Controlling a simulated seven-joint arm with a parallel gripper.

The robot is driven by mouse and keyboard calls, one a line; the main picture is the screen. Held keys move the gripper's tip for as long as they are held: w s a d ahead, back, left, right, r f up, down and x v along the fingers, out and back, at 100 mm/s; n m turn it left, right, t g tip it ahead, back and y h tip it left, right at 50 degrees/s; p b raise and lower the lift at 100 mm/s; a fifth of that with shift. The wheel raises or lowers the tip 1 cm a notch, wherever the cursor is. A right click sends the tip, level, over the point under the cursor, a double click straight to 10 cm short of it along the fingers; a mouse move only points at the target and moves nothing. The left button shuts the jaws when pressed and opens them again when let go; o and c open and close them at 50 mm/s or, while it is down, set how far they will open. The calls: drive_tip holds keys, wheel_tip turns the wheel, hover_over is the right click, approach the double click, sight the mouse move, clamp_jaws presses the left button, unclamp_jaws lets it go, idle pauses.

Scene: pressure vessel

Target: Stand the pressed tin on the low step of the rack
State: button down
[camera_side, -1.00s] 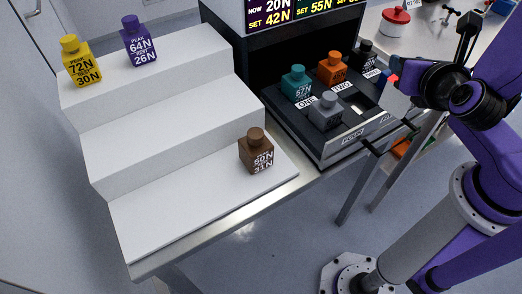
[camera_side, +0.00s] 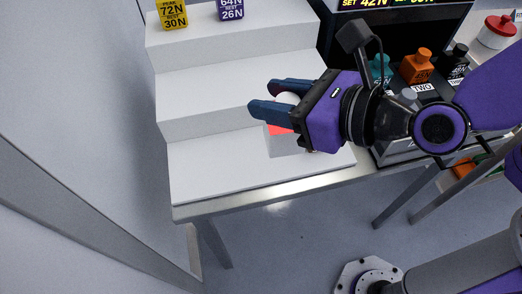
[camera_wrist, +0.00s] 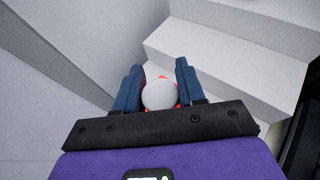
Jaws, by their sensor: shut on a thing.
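My gripper (camera_side: 268,99) is shut on a white tin (camera_side: 284,146) with a red marking and a round white cap. It holds the tin upright or nearly so over the low step (camera_side: 210,175) of the white rack. I cannot tell whether the tin's base touches the step. In the wrist view the tin's cap (camera_wrist: 159,96) sits between the two blue fingers of my gripper (camera_wrist: 159,70). The tin's lower part is mostly hidden there. My gripper hides the spot where a brown tin stood on the low step.
A yellow tin (camera_side: 173,13) and a purple tin (camera_side: 231,9) stand on the top step. The middle step is bare. Right of the rack, teal (camera_side: 380,69), orange (camera_side: 416,66) and black (camera_side: 455,62) tins stand at the press. The low step's left part is free.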

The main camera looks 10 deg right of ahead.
drive_tip(key=shift+s+a+n+y, duration=0.2)
drive_tip(key=shift+a+n+y, duration=0.1)
drive_tip(key=shift+a, duration=0.4)
drive_tip(key=shift+w+a+f, duration=1.25)
drive_tip(key=shift+a+f, duration=0.7)
drive_tip(key=shift+f, duration=0.25)
drive_tip(key=shift+w+a+f, duration=1.25)
drive_tip(key=shift+a+f, duration=0.75)
drive_tip(key=shift+f, duration=0.15)
drive_tip(key=shift+w+a+f, duration=1.25)
drive_tip(key=shift+a+f, duration=0.7)
drive_tip(key=shift+f, duration=0.25)
drive_tip(key=shift+f, duration=0.1)
drive_tip(key=c, duration=0.7)
unclamp_jaws()
drive_tip(key=shift+f, duration=0.1)
